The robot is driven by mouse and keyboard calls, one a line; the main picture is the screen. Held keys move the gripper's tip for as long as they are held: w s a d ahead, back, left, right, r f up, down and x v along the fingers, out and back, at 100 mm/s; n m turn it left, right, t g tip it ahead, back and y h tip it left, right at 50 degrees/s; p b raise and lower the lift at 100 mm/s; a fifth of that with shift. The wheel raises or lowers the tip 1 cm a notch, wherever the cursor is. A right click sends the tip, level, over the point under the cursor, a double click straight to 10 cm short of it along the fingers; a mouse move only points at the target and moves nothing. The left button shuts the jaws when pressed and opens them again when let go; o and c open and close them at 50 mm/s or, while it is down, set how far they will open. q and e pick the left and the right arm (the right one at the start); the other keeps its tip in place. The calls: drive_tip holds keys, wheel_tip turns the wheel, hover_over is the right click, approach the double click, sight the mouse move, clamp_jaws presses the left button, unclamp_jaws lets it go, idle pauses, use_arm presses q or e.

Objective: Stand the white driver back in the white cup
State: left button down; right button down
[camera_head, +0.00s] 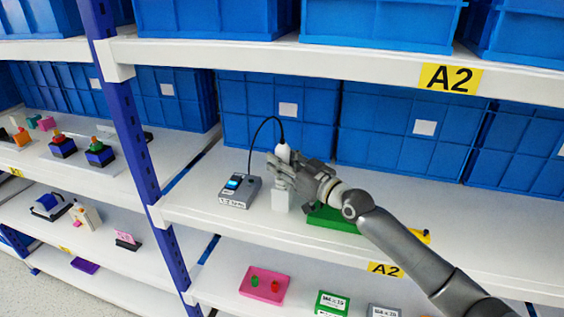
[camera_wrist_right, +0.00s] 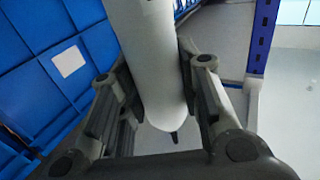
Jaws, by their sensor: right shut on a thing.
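The white driver (camera_head: 283,151) stands roughly upright in my right gripper (camera_head: 284,172), with a black cable at its top end. In the right wrist view the white driver body (camera_wrist_right: 150,62) lies between the two fingers (camera_wrist_right: 158,98), which are shut on it. Its rounded end with a dark stub shows there. The white cup (camera_head: 281,201) stands on the shelf directly below the gripper. The gripper hides the driver's lower end, so I cannot tell whether it is inside the cup or above it. My left gripper is not in view.
A grey box with a blue display (camera_head: 239,190) sits left of the cup, and the cable arches from it. A green object (camera_head: 330,218) lies right, partly behind my arm. Blue bins (camera_head: 262,112) line the back, and a blue post (camera_head: 133,130) rises at left.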

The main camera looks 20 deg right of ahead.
drive_tip(key=c, duration=1)
unclamp_jaws()
drive_tip(key=shift+o, duration=0.2)
drive_tip(key=shift+f, duration=0.2)
drive_tip(key=v, duration=1.2)
drive_tip(key=shift+s, duration=0.1)
